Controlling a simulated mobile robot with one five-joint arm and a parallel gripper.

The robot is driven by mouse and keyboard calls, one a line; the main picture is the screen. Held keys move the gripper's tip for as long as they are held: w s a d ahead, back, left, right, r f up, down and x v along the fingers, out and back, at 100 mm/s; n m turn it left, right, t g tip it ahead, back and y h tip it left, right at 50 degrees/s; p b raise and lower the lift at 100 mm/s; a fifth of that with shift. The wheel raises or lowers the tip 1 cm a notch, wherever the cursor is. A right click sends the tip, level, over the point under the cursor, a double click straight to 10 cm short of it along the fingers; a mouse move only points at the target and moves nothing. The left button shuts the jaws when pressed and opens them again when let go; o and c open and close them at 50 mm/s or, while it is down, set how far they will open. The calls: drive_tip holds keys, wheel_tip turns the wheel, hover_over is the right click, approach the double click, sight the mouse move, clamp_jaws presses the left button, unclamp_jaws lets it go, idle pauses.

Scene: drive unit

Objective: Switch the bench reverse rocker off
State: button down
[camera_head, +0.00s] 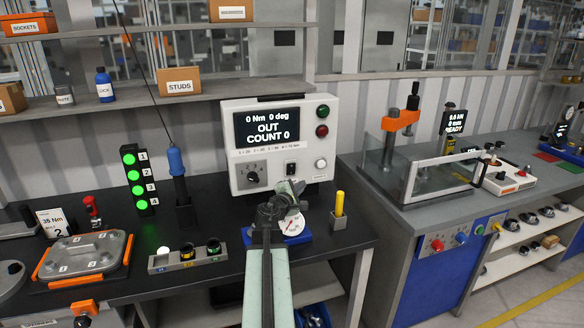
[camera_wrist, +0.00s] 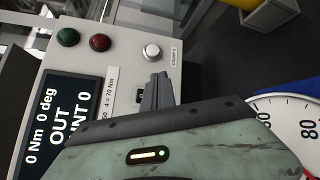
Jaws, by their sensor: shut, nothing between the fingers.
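The bench controller (camera_head: 279,118) is a light grey box at the back of the dark bench. Its screen reads 0 Nm, 0 deg, OUT, COUNT 0. A small black rocker (camera_head: 291,169) sits on its front below the screen, between a knob and a white button; its tilt is too small to tell. My gripper (camera_head: 291,188) is shut and empty, just below and in front of the rocker in the head view. In the wrist view my gripper (camera_wrist: 158,83) points at the controller face (camera_wrist: 118,63) and covers much of the rocker area; contact cannot be told.
A round dial gauge (camera_head: 292,222) on a blue base stands under my gripper. A yellow-handled tool (camera_head: 339,204) stands in a holder to the right. A blue-topped driver (camera_head: 176,160) hangs on a cable to the left, near a lit green stack (camera_head: 136,178).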

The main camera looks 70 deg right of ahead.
sight(292, 170)
drive_tip(key=shift+w+d+r+p, duration=0.2)
drive_tip(key=shift+w+d+r, duration=0.05)
drive_tip(key=shift+w+d, duration=0.75)
drive_tip(key=shift+w+d+r+p, duration=0.25)
drive_tip(key=shift+w+d, duration=0.55)
drive_tip(key=shift+d, duration=0.45)
drive_tip(key=shift+w+d+r+p, duration=0.2)
drive_tip(key=shift+w+d, duration=0.7)
drive_tip(key=shift+d, duration=0.2)
drive_tip(key=shift+d, duration=0.1)
drive_tip(key=shift+w+d, duration=0.25)
drive_tip(key=shift+w, duration=0.05)
drive_tip(key=shift+w+d+r, duration=0.1)
drive_tip(key=shift+w+d, duration=0.15)
drive_tip(key=shift+s+a, duration=0.1)
drive_tip(key=shift+s, duration=0.05)
idle(0.3)
drive_tip(key=shift+s+a, duration=0.45)
drive_tip(key=shift+a, duration=0.05)
